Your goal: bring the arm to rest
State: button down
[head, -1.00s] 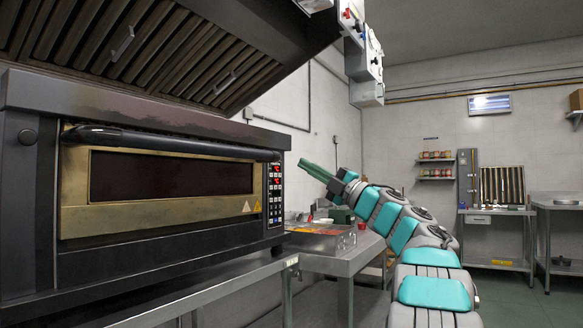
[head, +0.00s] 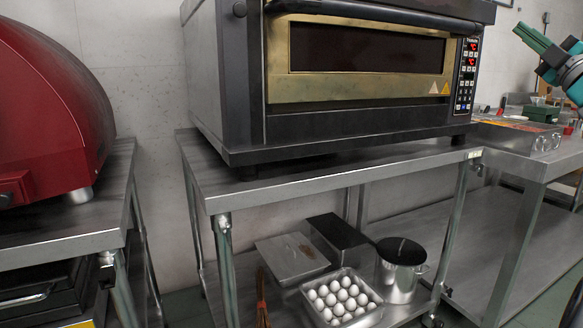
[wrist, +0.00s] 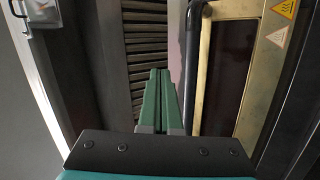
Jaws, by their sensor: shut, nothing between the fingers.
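My gripper (head: 532,38) is at the upper right of the head view, to the right of the black and gold oven. Its green fingers are together and empty. In the wrist view my gripper (wrist: 160,75) points toward the hood slats, with the oven door at its right. It appears apart from the oven. Most of my arm is out of the head view.
The oven (head: 365,50) stands on a steel table (head: 330,170), its door shut. Below are a tray of eggs (head: 340,298), a lidded pot (head: 400,270) and boxes. A red oven (head: 45,130) is at left. A steel counter (head: 520,160) is at right.

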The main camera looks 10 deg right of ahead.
jog(key=w+a+f+m+g+h, duration=0.2)
jog(key=f+m+g+h, duration=0.1)
jog(key=f+m+h, duration=0.4)
jog(key=w+a+f+m+g+h, duration=0.1)
jog(key=w+f+m+g+h, duration=0.3)
jog(key=f+m, duration=0.35)
jog(key=s+a+f+m+g+y, duration=0.1)
jog(key=s+a+f+g, duration=0.25)
jog(key=a+f, duration=0.4)
jog(key=s+a+f+m+g+y, duration=0.1)
jog(key=s+a+f+g, duration=0.3)
jog(key=f, duration=0.7)
jog(key=s+a+f+m+g+y, duration=0.1)
jog(key=s+a+f+m+g, duration=0.1)
jog(key=s+a+f, duration=0.5)
jog(key=s+a+f+g+y, duration=0.1)
jog(key=s+a+f+g, duration=0.2)
jog(key=s, duration=0.6)
jog(key=s+a+f+n+g+y, duration=0.1)
jog(key=s+a+f+g+y, duration=0.1)
jog(key=s+a+f, duration=0.6)
jog(key=s+a+f+g+y, duration=0.1)
jog(key=s+a+f+g, duration=0.3)
jog(key=s, duration=0.7)
notch_tip(320, 180, down, 3)
jog(key=shift+s+a+f+n+g+y, duration=0.1)
jog(key=shift+s+a+n+g+y, duration=0.25)
jog(key=shift+a, duration=0.6)
